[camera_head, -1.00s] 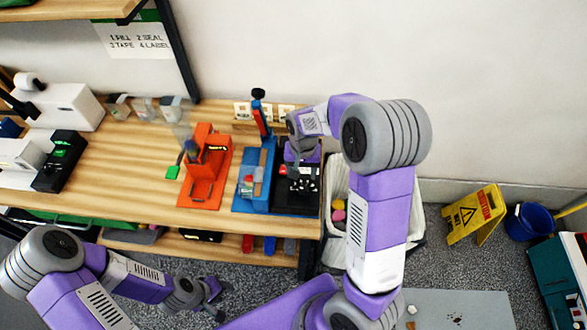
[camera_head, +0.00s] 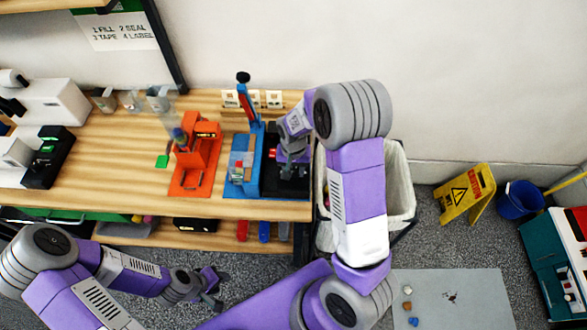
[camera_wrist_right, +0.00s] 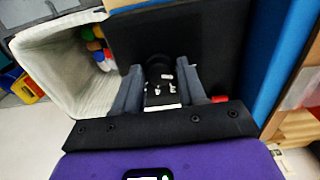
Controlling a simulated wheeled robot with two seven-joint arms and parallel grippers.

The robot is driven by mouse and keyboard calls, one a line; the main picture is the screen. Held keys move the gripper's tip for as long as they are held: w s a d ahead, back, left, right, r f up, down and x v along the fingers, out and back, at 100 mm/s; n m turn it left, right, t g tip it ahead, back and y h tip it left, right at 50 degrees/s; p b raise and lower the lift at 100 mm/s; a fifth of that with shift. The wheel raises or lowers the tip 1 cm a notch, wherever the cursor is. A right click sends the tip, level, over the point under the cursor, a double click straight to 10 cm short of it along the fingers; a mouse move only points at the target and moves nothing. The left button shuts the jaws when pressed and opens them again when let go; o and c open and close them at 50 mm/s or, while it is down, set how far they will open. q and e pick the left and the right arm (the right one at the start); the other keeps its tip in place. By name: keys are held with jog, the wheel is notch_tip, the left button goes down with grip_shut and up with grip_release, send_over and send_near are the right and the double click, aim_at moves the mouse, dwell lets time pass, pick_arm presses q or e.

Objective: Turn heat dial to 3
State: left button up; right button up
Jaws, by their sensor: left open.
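The heat dial (camera_wrist_right: 158,66) is a dark round knob with small white marks in front of it, on a black panel (camera_wrist_right: 205,40) in the right wrist view. My right gripper (camera_wrist_right: 159,68) has its two grey fingers apart, one on each side of the knob, with visible gaps. In the head view my right gripper (camera_head: 292,170) is over the black unit (camera_head: 285,190) beside the blue sealer (camera_head: 243,180), and it hides the dial there. The number the dial points to is too small to read. My left gripper (camera_head: 212,290) is open and empty, low in front of the bench.
An orange device (camera_head: 195,165) stands left of the blue sealer, whose upright lever (camera_head: 245,100) rises near my right gripper. A pale-lined bin (camera_head: 400,190) stands right of the bench. A yellow floor sign (camera_head: 465,193) and blue bucket (camera_head: 520,200) are farther right.

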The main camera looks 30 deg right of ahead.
jog(key=c, duration=0.6)
jog(key=shift+m, duration=0.4)
jog(key=m+p, duration=0.1)
jog(key=m, duration=0.3)
jog(key=shift+r+m+p, duration=0.1)
jog(key=shift+m+p, duration=0.3)
jog(key=m+p, duration=0.3)
jog(key=m, duration=0.3)
jog(key=shift+m, duration=0.3)
jog(key=o, duration=1)
jog(key=shift+o, duration=0.2)
